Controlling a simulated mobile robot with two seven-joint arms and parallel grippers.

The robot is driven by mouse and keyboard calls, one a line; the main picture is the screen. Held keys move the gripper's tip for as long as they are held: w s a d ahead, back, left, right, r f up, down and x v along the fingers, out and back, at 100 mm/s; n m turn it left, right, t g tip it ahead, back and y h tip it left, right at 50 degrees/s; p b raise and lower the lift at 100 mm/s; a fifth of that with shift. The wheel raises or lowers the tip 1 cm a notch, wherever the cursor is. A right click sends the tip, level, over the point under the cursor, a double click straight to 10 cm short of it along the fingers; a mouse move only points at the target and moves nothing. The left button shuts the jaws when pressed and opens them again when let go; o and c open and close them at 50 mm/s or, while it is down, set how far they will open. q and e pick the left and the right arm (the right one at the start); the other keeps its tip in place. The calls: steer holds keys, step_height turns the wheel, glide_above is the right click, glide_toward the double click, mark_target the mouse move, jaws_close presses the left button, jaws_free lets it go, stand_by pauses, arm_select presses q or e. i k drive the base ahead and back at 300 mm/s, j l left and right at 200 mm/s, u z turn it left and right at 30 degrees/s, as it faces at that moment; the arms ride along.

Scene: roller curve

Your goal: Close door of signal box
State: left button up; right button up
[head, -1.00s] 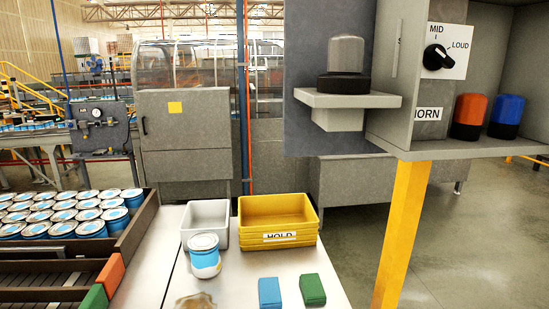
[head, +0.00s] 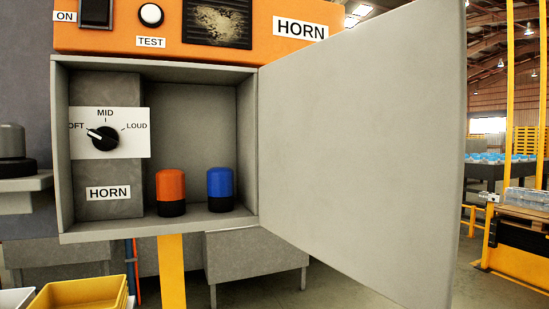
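The signal box (head: 247,150) is a grey open-fronted cabinet on a yellow post, under an orange panel marked HORN. Its grey door (head: 365,140) is hinged at the right edge of the opening and stands wide open, swung out to the right and towards me. Inside are a black volume knob (head: 104,138) on a white SOFT-MID-LOUD plate, an orange-capped lamp (head: 171,192) and a blue-capped lamp (head: 220,189). The knob's white mark points left, towards SOFT. Neither of my grippers is in view.
The orange panel (head: 235,30) carries a white TEST button (head: 151,15) and a dark speaker grille. A grey shelf with a grey-capped lamp (head: 11,141) juts out at the left. A yellow bin (head: 80,294) is at lower left.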

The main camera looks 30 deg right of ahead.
mark_target(362, 127)
steer(key=i+l+u, duration=0.15)
steer(key=l, duration=0.7)
steer(key=l+u, duration=0.15)
steer(key=l, duration=0.75)
